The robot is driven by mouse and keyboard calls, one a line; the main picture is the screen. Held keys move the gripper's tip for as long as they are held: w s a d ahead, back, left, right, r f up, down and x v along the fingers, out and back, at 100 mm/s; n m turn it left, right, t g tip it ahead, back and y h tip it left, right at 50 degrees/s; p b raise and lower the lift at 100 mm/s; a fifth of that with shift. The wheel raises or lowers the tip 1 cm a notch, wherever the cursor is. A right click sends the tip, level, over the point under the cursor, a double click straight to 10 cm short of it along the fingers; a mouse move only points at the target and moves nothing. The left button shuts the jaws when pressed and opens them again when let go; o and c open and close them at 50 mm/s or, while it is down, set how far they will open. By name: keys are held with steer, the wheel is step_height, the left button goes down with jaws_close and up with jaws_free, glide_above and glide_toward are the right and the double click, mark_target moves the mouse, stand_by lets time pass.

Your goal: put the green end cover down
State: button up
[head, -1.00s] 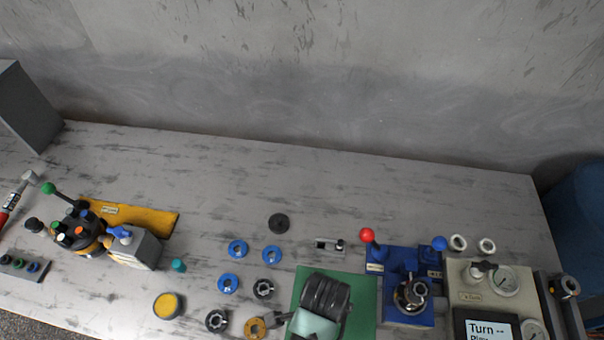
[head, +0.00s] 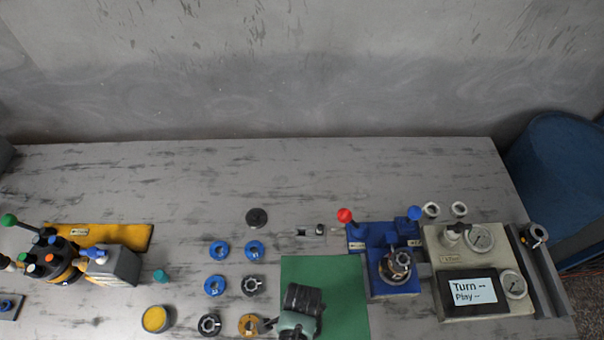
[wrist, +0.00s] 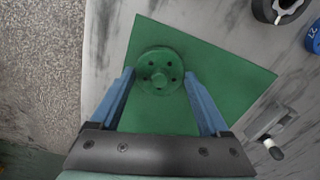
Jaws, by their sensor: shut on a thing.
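The green end cover (wrist: 160,66) is a round disc with a raised centre and several small dark holes. In the wrist view it sits between the two blue fingertips of my gripper (wrist: 159,80), which is shut on it. The green mat (wrist: 225,75) lies beneath it. I cannot tell whether the cover touches the mat or is just above it. In the head view the mat (head: 345,295) is at the bottom centre. My arm covers its lower left part there and hides the cover.
Left of the mat are blue rings (head: 219,250), dark rings (head: 210,325) and an orange ring (head: 249,325). Right of it stands a blue fixture (head: 385,285) with a red-knobbed lever (head: 345,215). A gauge unit (head: 455,300) stands farther right. The back of the table is clear.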

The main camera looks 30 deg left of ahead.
steer(key=shift+f, duration=0.15)
steer(key=shift+f, duration=0.15)
steer(key=o, duration=1.6)
